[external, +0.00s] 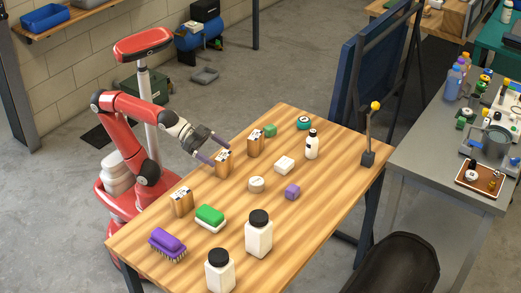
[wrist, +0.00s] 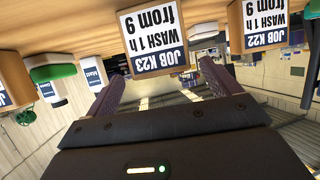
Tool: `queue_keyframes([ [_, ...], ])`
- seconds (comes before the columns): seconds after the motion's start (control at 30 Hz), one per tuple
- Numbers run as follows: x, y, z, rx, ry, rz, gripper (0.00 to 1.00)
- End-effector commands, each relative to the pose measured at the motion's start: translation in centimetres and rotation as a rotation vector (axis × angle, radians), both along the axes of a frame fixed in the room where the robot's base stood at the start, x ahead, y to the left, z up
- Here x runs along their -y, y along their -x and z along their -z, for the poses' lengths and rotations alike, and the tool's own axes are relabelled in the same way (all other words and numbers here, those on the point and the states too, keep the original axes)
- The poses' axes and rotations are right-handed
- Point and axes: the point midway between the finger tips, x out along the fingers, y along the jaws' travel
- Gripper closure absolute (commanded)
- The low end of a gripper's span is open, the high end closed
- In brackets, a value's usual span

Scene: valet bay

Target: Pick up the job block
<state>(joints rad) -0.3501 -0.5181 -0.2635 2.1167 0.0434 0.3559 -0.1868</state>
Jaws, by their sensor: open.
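Three wooden job blocks with white-and-dark printed labels stand on the table. The middle block, labelled JOB K23 in the wrist view (wrist: 152,40), is in front of my gripper (wrist: 163,72); it also shows in the external view (external: 222,164). The JOB K22 block (wrist: 262,25) is to the right in the wrist view. A third block, its label partly cut off, is at the left edge (wrist: 14,80). My gripper (external: 211,151) is open and empty, its fingers pointing at the K23 block. Whether the fingertips overlap its sides is unclear.

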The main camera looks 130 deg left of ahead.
Motion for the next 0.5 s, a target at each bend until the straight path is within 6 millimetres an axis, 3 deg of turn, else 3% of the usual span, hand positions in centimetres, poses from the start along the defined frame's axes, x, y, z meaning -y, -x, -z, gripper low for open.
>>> queue_keyframes([
  [0.3,-1.0,-4.1,1.5,-0.002,0.001,0.0,0.11],
  [0.5,-1.1,-4.7,1.6,0.001,0.001,0.001,0.11],
])
